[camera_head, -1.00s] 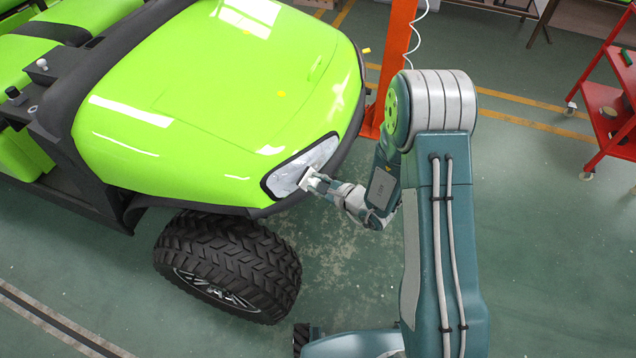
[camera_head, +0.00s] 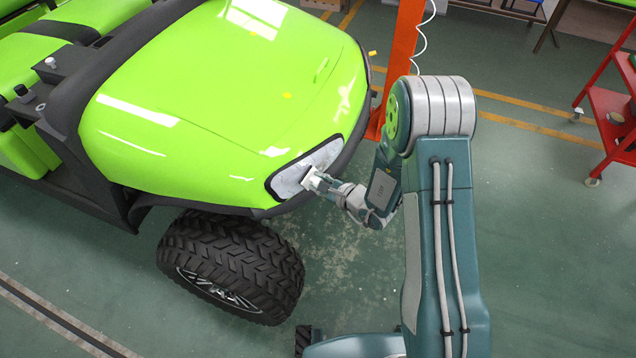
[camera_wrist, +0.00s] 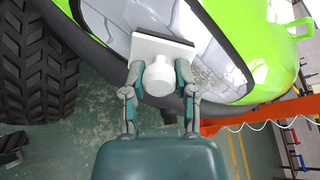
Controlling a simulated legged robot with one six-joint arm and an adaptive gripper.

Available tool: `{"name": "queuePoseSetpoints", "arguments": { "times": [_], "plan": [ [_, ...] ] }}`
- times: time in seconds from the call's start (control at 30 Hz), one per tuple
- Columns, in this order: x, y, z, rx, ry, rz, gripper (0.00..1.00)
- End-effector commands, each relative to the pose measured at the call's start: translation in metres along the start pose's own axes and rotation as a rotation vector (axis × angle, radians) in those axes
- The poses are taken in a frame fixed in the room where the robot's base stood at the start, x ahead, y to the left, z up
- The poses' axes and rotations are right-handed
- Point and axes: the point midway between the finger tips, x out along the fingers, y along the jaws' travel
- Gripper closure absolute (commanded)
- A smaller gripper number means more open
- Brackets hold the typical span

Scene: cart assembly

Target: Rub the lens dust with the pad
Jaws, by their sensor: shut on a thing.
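The headlight lens (camera_head: 291,178) is a whitish, hazy panel edged in black at the front corner of the green cart (camera_head: 215,90). It also shows in the wrist view (camera_wrist: 190,70), grey and cloudy beyond the pad. My gripper (camera_head: 318,182) is at the right part of the lens. In the wrist view my gripper (camera_wrist: 158,80) is shut on the white round handle of the pad (camera_wrist: 152,47). The pad is a flat white block with a dark face turned to the lens. It appears against or very near the lens; contact is hidden.
A large black tyre (camera_head: 232,265) stands below the lens. An orange post (camera_head: 402,45) with a white cable rises behind the cart's front. A red shelf cart (camera_head: 610,115) stands at the far right. The green floor (camera_head: 545,230) at right is clear.

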Motion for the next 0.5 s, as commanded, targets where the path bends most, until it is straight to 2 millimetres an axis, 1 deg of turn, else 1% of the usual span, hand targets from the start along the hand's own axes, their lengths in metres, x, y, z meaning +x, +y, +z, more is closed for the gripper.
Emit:
{"name": "queuePoseSetpoints", "arguments": {
  "times": [0.33,0.5],
  "plan": [
    [-0.002,-0.021,-0.017,-0.001,0.000,-0.002,1.00],
    [-0.002,-0.025,-0.022,0.000,0.000,0.000,1.00]
  ]
}}
